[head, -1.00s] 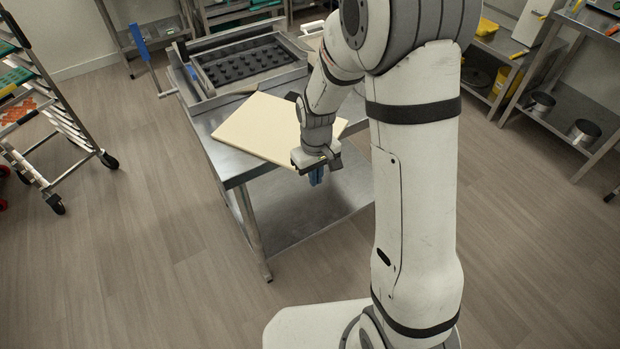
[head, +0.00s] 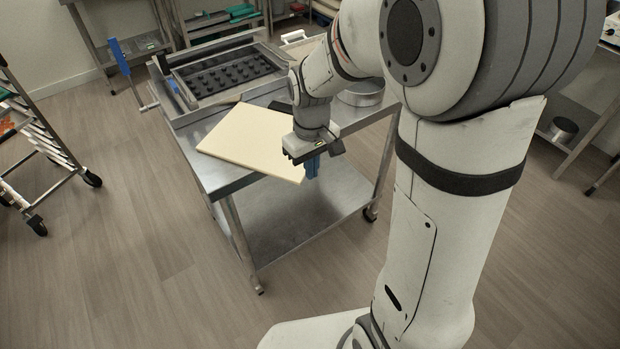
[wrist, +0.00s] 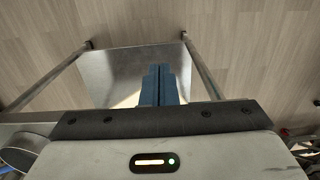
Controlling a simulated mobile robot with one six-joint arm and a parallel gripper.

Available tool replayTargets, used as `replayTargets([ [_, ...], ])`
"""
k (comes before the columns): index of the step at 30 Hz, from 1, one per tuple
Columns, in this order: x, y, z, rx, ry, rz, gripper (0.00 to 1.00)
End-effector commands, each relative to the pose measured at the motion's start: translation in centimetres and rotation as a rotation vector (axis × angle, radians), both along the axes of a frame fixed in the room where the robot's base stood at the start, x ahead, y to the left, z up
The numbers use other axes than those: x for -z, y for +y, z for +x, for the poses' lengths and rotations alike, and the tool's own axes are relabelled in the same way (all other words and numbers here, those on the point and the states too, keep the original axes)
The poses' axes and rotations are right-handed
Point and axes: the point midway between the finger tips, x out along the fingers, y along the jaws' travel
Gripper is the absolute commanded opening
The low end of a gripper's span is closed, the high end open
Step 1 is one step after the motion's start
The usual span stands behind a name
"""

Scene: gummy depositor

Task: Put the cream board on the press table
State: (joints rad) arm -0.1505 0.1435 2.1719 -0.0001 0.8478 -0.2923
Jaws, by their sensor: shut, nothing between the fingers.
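The cream board (head: 245,138) lies flat on the steel press table (head: 213,178), on its near part, with its near corner at or over the table's edge. My gripper (head: 312,168) has blue fingers pointing down, close by the board's near right corner in the head view. In the wrist view my gripper's fingers (wrist: 158,84) are together with nothing between them. I cannot tell from these frames whether the fingers touch the board's edge.
A black mold tray in a metal frame (head: 225,72) sits at the table's far end. A round metal pan (head: 362,93) stands at the table's right. The lower shelf (head: 300,215) is bare. A wheeled rack (head: 45,140) stands at left, with open floor between.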

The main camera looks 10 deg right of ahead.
Motion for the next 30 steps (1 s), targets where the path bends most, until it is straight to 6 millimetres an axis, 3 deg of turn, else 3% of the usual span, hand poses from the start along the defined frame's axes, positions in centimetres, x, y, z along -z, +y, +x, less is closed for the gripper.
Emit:
replayTargets([
  [10, -0.5, 0.0, -0.1, -0.001, 0.002, 0.0, 0.0],
  [17, -1.9, -0.7, -1.2, 0.038, -0.025, 0.003, 0.18],
  [24, -6.4, -3.4, -6.5, 0.208, -0.135, 0.021, 0.36],
  [30, -8.5, -5.1, -11.2, 0.351, -0.22, 0.039, 0.36],
])
